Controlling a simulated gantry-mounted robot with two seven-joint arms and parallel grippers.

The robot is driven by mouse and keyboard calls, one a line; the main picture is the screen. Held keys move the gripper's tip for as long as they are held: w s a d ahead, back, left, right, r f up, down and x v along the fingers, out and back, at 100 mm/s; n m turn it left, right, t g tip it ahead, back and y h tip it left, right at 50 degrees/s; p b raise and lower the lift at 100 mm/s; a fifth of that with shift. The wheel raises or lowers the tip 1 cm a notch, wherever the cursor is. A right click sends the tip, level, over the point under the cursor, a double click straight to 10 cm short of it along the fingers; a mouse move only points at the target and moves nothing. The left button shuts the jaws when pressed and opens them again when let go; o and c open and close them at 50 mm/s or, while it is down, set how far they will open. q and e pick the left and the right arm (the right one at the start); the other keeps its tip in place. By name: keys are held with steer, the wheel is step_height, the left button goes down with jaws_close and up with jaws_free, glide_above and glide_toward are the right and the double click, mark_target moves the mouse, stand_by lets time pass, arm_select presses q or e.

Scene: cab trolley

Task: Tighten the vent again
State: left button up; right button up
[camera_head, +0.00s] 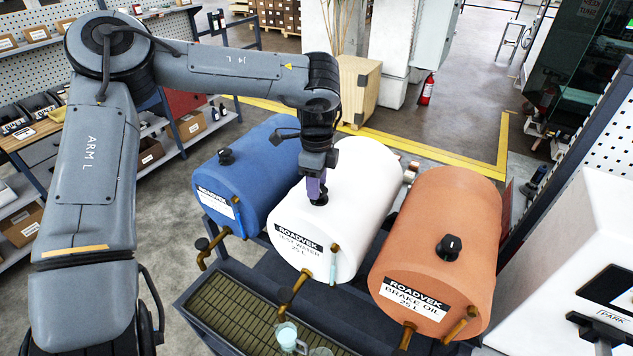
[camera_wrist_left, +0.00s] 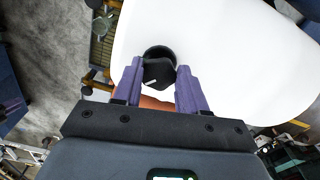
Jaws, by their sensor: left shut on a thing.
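The white tank (camera_head: 345,185) lies on its side between a blue tank (camera_head: 250,160) and an orange tank (camera_head: 440,230). Its black vent knob (camera_head: 319,200) sits on top, partly hidden by my left gripper (camera_head: 315,187). In the left wrist view the knob (camera_wrist_left: 159,72), with a white mark, is between the purple fingers of the left gripper (camera_wrist_left: 160,78), which is shut on it. The blue tank's vent knob (camera_head: 226,156) and the orange tank's vent knob (camera_head: 449,246) stand free. My right gripper is not in view.
A grated drip tray (camera_head: 235,315) lies below the brass taps, with a cup (camera_head: 287,337) near its right end. Shelves with boxes (camera_head: 190,125) stand behind on the left. A white cabinet (camera_head: 590,240) stands at the right.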

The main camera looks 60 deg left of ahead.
arm_select(q)
steer(key=m, duration=0.4)
steer(key=shift+w+m, duration=0.1)
steer(key=shift+m, duration=0.2)
steer(key=m+p, duration=0.1)
steer(key=m, duration=0.3)
steer(key=shift+w+m, duration=0.15)
steer(key=shift+m, duration=0.25)
steer(key=o, duration=1.1)
steer(key=shift+c, duration=0.2)
steer(key=shift+a+r, duration=0.1)
step_height(320, 180, up, 11)
steer(key=b, duration=0.1)
steer(key=shift+b, duration=0.35)
